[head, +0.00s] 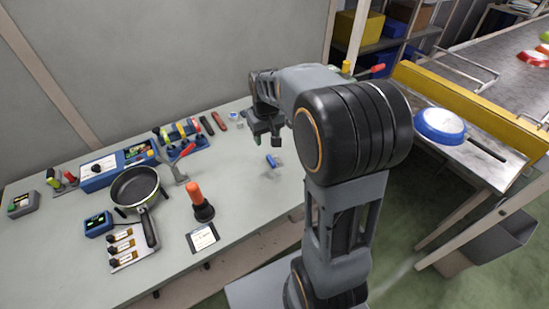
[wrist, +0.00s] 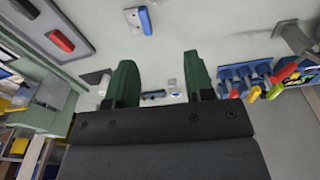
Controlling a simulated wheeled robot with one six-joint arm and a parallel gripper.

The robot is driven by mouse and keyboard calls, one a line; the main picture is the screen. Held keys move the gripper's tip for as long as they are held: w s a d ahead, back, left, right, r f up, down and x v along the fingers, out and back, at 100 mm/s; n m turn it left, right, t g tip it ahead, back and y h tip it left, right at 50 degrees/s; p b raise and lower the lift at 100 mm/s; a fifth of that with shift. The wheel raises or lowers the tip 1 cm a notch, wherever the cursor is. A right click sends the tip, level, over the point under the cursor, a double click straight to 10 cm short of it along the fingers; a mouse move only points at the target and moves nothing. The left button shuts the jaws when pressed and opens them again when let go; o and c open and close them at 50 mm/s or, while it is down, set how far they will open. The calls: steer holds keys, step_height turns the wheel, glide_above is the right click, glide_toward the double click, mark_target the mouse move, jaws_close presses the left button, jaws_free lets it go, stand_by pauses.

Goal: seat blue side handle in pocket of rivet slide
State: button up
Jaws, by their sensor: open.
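A small blue piece (head: 271,161), which looks like the blue side handle, is on the bench in front of my gripper (head: 265,138). It also shows at the top of the wrist view (wrist: 146,20), on or against a small pale block (wrist: 134,18). I cannot tell whether that block is the rivet slide, nor whether a pocket holds the blue piece. My gripper is open and empty above the bench. Its two green fingers (wrist: 160,58) stand wide apart in the wrist view, and the blue piece is beyond their tips, not between them.
A frying pan (head: 135,186), a blue tool rack (head: 185,138) and an orange-topped tool (head: 196,196) are on the left of the bench. In the wrist view, a grey tray (wrist: 83,17) holds a red piece (wrist: 61,41). A blue pan (head: 439,125) is at the right.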

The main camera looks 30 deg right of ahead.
steer(key=w+d+f+g, duration=0.1)
steer(key=w+d+f, duration=0.3)
steer(key=w, duration=0.2)
steer(key=p, duration=0.2)
glide_above(271, 159)
step_height(271, 159, down, 8)
steer(key=shift+d+r, duration=0.1)
steer(key=shift+f+p, duration=0.55)
steer(key=shift+f, duration=2.6)
steer(key=shift+c, duration=0.4)
jaws_close()
